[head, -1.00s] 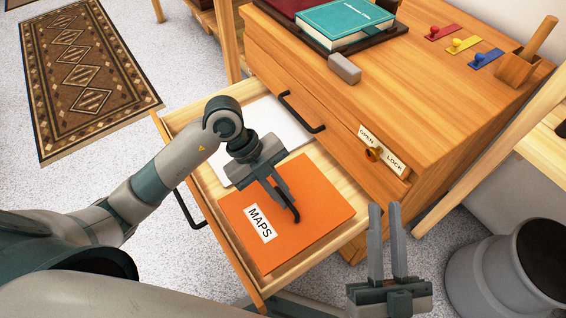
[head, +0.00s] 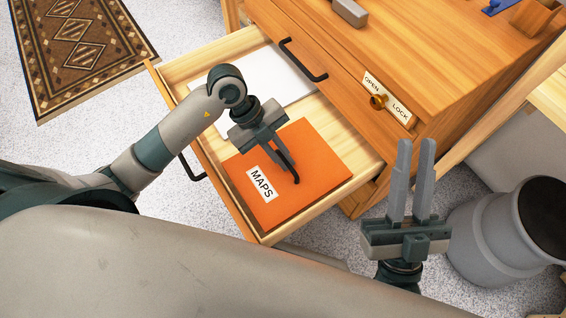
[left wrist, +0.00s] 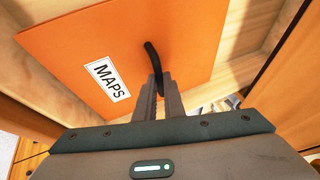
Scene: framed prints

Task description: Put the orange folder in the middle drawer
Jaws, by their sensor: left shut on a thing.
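The orange folder (head: 312,160) with a MAPS label lies inside the open drawer (head: 352,165), at its near right part. The folder also fills the upper left of the left wrist view (left wrist: 195,35). My left gripper (head: 287,172) is shut on the folder's black handle (left wrist: 152,55), above the folder's face. My right gripper (head: 411,185) is out to the right of the drawer, with its two fingers pointing up and apart, holding nothing.
White papers (head: 270,78) lie in the drawer behind the folder. A closed drawer with a black handle (head: 303,60) and an OPEN/LOCK plate (head: 387,98) is above. A grey bin (head: 505,230) stands at right. A patterned rug (head: 75,50) lies at far left.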

